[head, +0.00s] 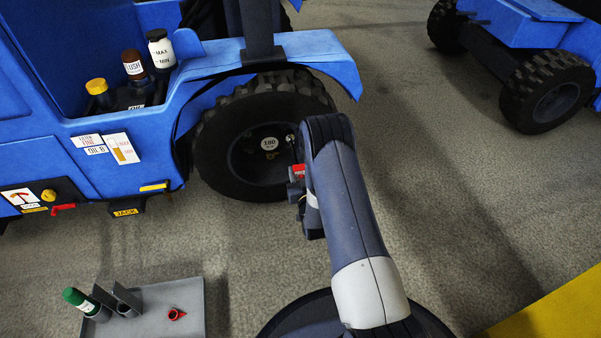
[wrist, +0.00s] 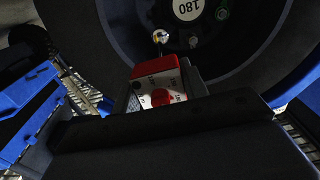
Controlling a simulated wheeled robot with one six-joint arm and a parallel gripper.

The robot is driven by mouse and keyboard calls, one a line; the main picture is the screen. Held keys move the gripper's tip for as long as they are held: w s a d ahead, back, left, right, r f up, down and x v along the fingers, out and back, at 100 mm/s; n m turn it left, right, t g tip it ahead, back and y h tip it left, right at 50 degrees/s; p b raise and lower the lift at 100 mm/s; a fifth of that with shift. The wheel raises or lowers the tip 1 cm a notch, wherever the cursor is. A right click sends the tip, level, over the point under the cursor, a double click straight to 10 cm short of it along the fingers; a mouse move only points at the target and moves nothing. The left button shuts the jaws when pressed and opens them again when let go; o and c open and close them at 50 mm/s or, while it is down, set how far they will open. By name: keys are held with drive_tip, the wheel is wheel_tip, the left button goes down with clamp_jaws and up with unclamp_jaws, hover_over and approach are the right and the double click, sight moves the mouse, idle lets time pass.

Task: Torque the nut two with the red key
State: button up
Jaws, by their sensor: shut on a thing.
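My gripper (head: 298,186) is shut on the red key (wrist: 160,83), a red and white tool with a dial on its face. In the head view only a small red part of the key (head: 299,171) shows, beside the wheel (head: 215,145). In the wrist view the key's thin shaft points up to a shiny nut (wrist: 160,36) on the wheel hub. I cannot tell whether the tip is seated on it or just short of it. Another nut (wrist: 222,13) shows near the round 180 label (wrist: 187,8). Nut numbers are not readable.
The blue vehicle (head: 120,190) fills the left, with bottles (head: 133,65) in a recess and a yellow JACK tab (head: 125,212). A grey tray (head: 185,300) with a green bottle (head: 82,301) and a red piece (head: 176,314) lies low left.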

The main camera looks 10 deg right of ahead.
sight(298, 163)
drive_tip(key=shift+w, duration=1.85)
idle(0.7)
idle(0.5)
drive_tip(key=m, duration=0.6)
drive_tip(key=shift+m, duration=0.7)
drive_tip(key=m, duration=0.4)
drive_tip(key=shift+m, duration=0.3)
